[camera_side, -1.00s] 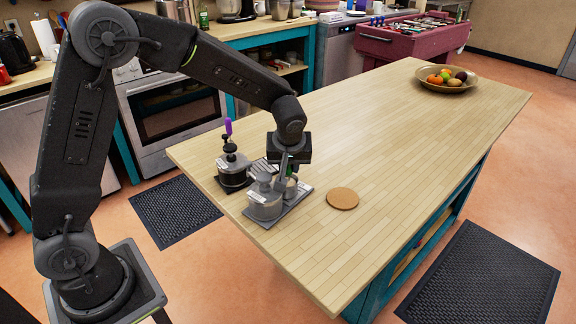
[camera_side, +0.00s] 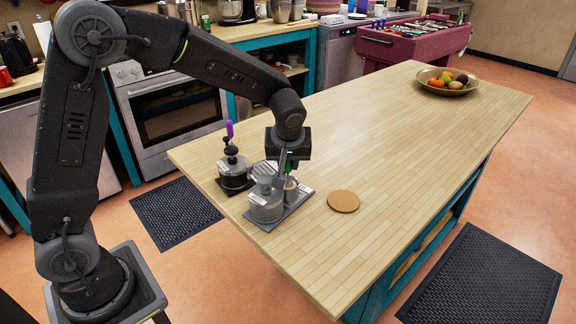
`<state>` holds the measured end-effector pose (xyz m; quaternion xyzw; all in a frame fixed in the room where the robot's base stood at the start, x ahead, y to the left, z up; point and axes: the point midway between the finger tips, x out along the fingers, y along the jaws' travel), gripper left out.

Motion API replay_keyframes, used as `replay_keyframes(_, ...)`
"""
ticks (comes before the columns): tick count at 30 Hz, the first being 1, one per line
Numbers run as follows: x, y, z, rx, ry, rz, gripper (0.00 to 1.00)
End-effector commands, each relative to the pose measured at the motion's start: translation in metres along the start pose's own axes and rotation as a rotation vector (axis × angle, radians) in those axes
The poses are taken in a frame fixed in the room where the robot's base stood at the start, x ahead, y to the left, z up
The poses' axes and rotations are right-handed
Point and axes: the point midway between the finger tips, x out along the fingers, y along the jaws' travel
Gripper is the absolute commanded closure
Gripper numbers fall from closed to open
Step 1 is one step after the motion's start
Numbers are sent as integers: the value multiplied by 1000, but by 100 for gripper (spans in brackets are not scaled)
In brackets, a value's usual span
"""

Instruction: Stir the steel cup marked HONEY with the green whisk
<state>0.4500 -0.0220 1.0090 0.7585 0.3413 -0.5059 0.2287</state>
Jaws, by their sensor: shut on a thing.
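My gripper (camera_side: 287,163) points down over the near left end of the island and is shut on the green whisk (camera_side: 290,168). Only a small green part of the whisk shows; its lower end is hidden. Directly below is a steel cup (camera_side: 291,190), partly hidden by the gripper and a front container. Whether the whisk is inside this cup I cannot tell. The labels are too small to read, so I cannot tell which vessel is marked HONEY.
A grey lidded container (camera_side: 266,208) stands close in front of the gripper, on a dark tray (camera_side: 297,205). Another container with a black knob (camera_side: 233,172) and an upright purple handle (camera_side: 229,129) stands left. A round cork mat (camera_side: 343,201) lies right. A fruit bowl (camera_side: 446,88) is far off.

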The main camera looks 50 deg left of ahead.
Motion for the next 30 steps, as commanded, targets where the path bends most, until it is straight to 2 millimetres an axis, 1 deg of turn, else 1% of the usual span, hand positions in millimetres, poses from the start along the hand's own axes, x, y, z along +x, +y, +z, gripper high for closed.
replay_keyframes(21, -44, 0, -18, 0, 1, 0, 100)
replay_keyframes(30, -47, 0, -20, 1, 0, -1, 100)
